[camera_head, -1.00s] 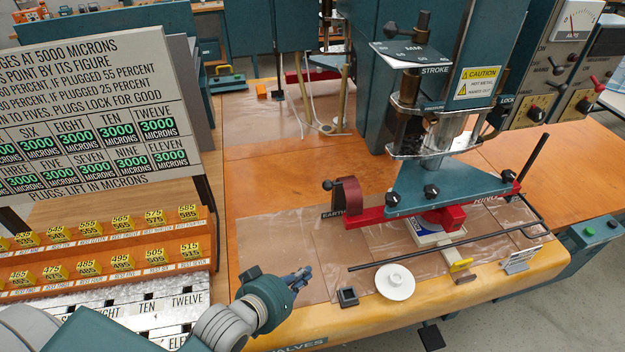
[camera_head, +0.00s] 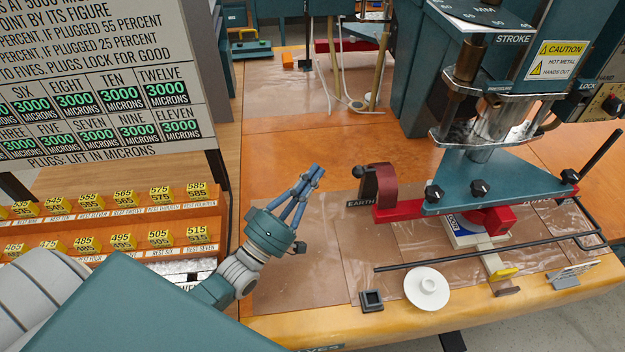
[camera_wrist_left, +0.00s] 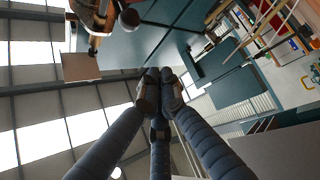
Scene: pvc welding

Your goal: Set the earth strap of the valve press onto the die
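The earth strap (camera_head: 380,186) is a dark red curved band with a black ball knob, standing by the EARTH label at the left end of the press's red bar. It appears upright, apart from my gripper; its knob and band seem to show at the top left of the left wrist view (camera_wrist_left: 98,20). A red block (camera_head: 492,219) under the teal press plate seems to be the die, partly hidden by the plate. My left gripper (camera_head: 312,172) is left of the strap above the clear mat, its fingertips together with nothing seen between them. My right gripper is not in view.
A black rod (camera_head: 470,258) runs along the front of the press. A white round dish (camera_head: 427,288) and a small black square holder (camera_head: 371,300) sit near the front edge. A rack of yellow blocks (camera_head: 160,238) stands at left. The mat between gripper and strap is clear.

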